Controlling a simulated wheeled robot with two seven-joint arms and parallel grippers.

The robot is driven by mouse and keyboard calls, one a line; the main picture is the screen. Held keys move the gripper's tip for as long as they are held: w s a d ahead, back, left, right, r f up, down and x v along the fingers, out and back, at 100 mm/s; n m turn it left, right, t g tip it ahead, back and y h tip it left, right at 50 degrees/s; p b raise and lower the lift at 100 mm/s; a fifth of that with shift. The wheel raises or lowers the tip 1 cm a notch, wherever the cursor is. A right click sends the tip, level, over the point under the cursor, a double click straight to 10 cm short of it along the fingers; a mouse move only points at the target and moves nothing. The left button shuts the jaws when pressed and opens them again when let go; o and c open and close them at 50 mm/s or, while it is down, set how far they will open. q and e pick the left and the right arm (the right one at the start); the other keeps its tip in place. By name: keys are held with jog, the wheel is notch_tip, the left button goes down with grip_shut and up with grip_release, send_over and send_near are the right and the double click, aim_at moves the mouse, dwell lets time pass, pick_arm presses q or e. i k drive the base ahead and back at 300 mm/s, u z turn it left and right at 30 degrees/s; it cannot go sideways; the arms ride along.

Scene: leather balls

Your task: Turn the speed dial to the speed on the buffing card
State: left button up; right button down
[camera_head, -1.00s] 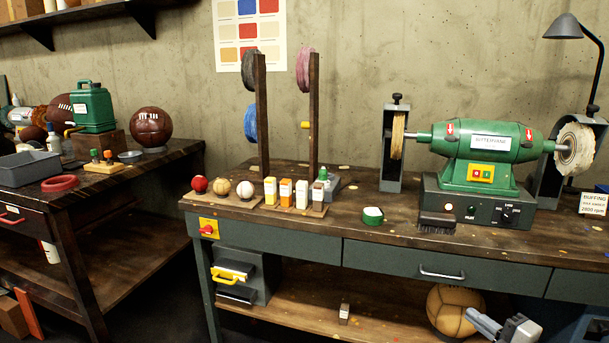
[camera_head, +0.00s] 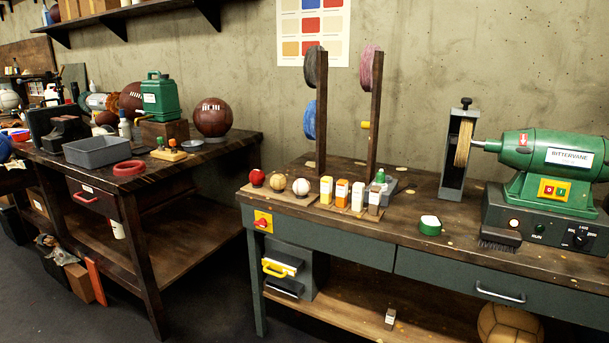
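The green buffing machine (camera_head: 550,151) stands on the right part of the workbench, cut off by the right picture edge. Its dark control base (camera_head: 545,222) carries the black speed dial (camera_head: 580,237) at the right, with white markings around it too small to read. Neither of my grippers shows now.
The workbench (camera_head: 440,225) holds balls, small bottles, a round green tin (camera_head: 430,225) and a brush (camera_head: 499,239). Two wooden posts with wheels rise at its back. A second table (camera_head: 200,158) stands left, with open floor (camera_head: 210,300) between. A tan ball (camera_head: 510,322) lies below.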

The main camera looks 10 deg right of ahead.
aim_at(580, 238)
jog(key=z, duration=1.65)
